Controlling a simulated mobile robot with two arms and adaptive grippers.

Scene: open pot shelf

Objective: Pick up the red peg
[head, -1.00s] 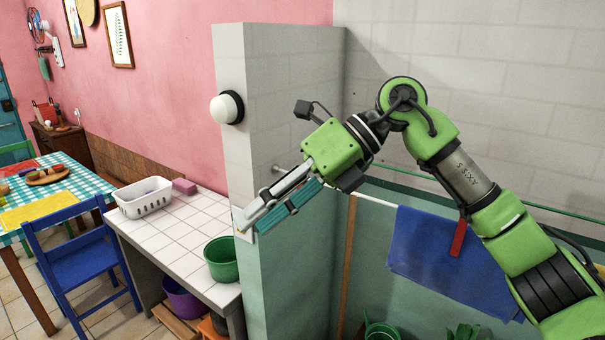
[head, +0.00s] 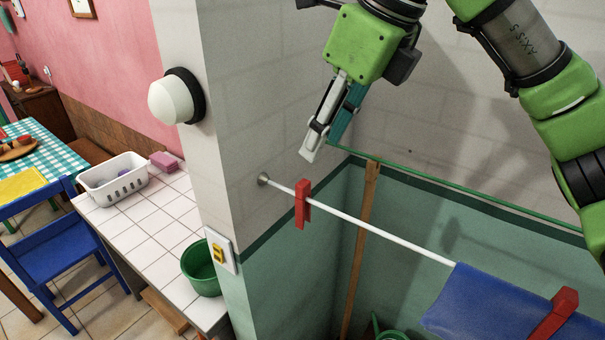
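A red peg (head: 302,205) hangs clipped on the bare left part of a white rod (head: 385,235), near the wall mount. A second red peg (head: 553,315) sits on the rod at the blue cloth (head: 480,305), at the lower right. My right gripper (head: 324,148) is above the first peg in the picture and apart from it, its fingers pointing down. The fingers overlap from this angle, so their opening is unclear. I see nothing held between them. My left gripper is out of view.
A tiled wall end with a white round lamp (head: 176,97) and a switch plate (head: 220,251) stands left of the rod. A green cord (head: 450,186) runs behind the rod. A tiled counter holds a white basket (head: 114,180) and a green bucket (head: 201,268).

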